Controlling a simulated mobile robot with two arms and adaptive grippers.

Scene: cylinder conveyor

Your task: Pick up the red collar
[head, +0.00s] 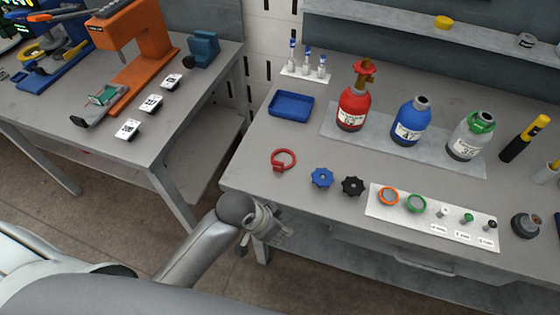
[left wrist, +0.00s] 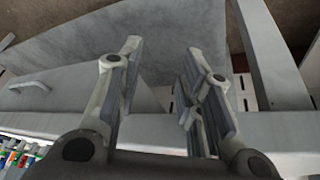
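The red collar (head: 283,159) is a ring with a small block on its side. It lies on the right-hand workbench near its front left corner, in the head view. My left gripper (head: 262,241) is in front of and below the bench's front edge, apart from the collar. In the left wrist view its two fingers (left wrist: 160,80) are spread with nothing between them. The collar does not show in the left wrist view. My right gripper is in neither view.
A blue tray (head: 291,105), a blue knob (head: 321,178) and a black knob (head: 353,186) are near the collar. A white plate (head: 385,212) carries rings and small parts. The bench edge lies between gripper and collar.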

